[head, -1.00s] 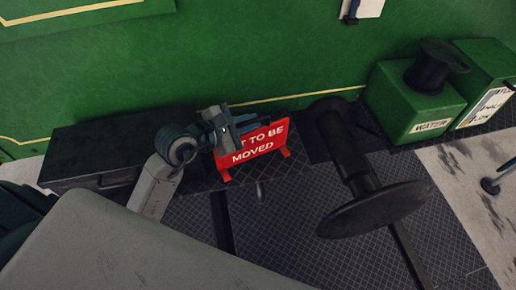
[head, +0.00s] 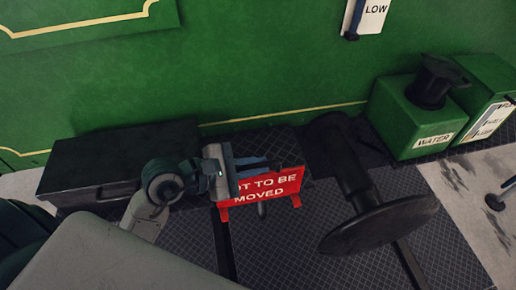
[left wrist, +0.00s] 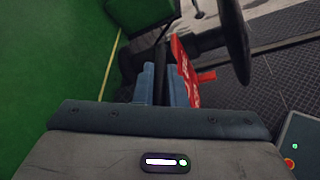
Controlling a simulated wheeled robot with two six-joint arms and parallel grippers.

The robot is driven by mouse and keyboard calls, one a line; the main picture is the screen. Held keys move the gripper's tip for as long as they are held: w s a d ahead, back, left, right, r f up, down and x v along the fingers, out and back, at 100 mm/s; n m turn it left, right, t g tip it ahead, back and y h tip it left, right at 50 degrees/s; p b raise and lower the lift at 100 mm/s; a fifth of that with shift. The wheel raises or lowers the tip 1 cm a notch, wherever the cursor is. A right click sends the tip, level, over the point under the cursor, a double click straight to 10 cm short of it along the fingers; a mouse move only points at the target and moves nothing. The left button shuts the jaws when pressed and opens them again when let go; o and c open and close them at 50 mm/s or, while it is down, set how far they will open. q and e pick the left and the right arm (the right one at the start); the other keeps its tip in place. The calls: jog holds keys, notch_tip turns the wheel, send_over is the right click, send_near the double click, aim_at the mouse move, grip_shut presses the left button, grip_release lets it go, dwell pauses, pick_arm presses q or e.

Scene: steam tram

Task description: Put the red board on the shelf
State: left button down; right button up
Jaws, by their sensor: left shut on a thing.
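The red board (head: 262,189) has white lettering, of which "OT TO BE MOVED" shows, and small red feet at its lower edge. My left gripper (head: 264,165) is shut on its upper edge, and the fingers cover part of the top left. The board is upright, in front of the black buffer's mount, above or near the dark tread plate; I cannot tell whether its feet touch. In the left wrist view the board (left wrist: 186,75) shows nearly edge-on at the fingertips. I cannot tell which surface is the shelf. My right gripper is not in view.
A black buffer (head: 378,215) juts out right of the board. A dark box (head: 90,160) stands against the green wall (head: 240,65) at left. A green water container (head: 405,120) stands at right.

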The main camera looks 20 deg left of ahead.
pick_arm(q)
jog(key=w+a+f+p, duration=0.2)
jog(key=w, duration=0.5)
jog(key=w+a+f+p, duration=0.2)
jog(key=w+a+f, duration=0.1)
jog(key=w, duration=0.4)
jog(key=shift+w+a, duration=0.15)
jog(key=shift+a, duration=0.05)
jog(key=c, duration=1.5)
grip_release()
jog(key=shift+a, duration=0.1)
